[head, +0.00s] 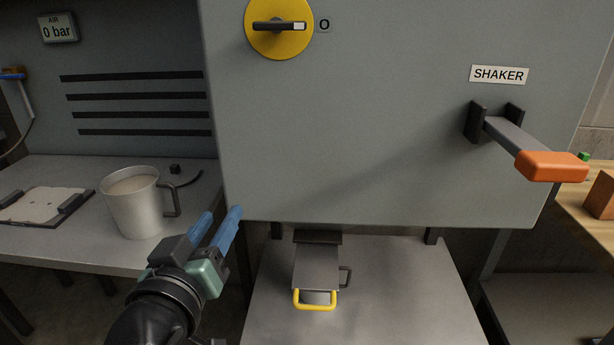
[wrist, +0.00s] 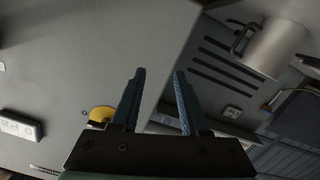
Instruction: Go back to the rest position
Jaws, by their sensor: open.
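My gripper (head: 222,222) shows at the lower middle left of the head view, with two blue fingers pointing up and to the right. In the wrist view my gripper (wrist: 158,78) has its fingers apart with nothing between them. It is in front of the grey cabinet (head: 400,130), near that cabinet's lower left corner. In the head view it is to the right of the metal mug (head: 132,212), apart from it. The mug is upright on the left bench and holds a pale content. It also shows in the wrist view (wrist: 273,47).
The cabinet carries a yellow rotary switch (head: 279,44) and a SHAKER lever with an orange handle (head: 552,167) that sticks out. A metal piece with a yellow handle (head: 315,306) is below the cabinet. A tray (head: 20,219) lies on the left bench (head: 85,258).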

